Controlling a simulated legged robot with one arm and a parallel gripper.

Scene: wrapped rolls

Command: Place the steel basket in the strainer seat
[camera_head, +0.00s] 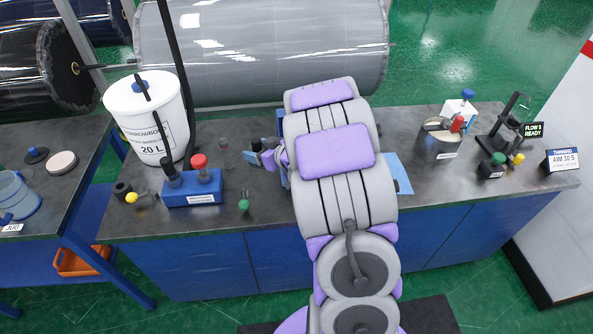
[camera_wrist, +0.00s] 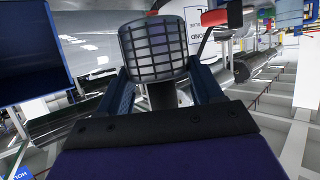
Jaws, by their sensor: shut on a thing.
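In the wrist view, the steel basket (camera_wrist: 153,48) is a grey cup shape with a dark grid on its side. It sits just beyond and between the two blue fingers of my gripper (camera_wrist: 160,92), which are shut on the dark stem below it. In the head view, my gripper (camera_head: 270,157) is low over the middle of the bench, left of my arm. The basket is too small and covered there to make out. I cannot tell which fitting is the strainer seat. A blue block (camera_head: 192,192) with dark and red-capped posts stands left of my gripper.
A white 20 L bucket (camera_head: 147,117) stands behind the blue block. Small valves with yellow (camera_head: 131,197) and green (camera_head: 244,204) knobs lie near the front edge. A steel pot (camera_head: 437,138) with tools and a black stand (camera_head: 507,125) are at the right. Large wrapped rolls (camera_head: 263,50) lie behind.

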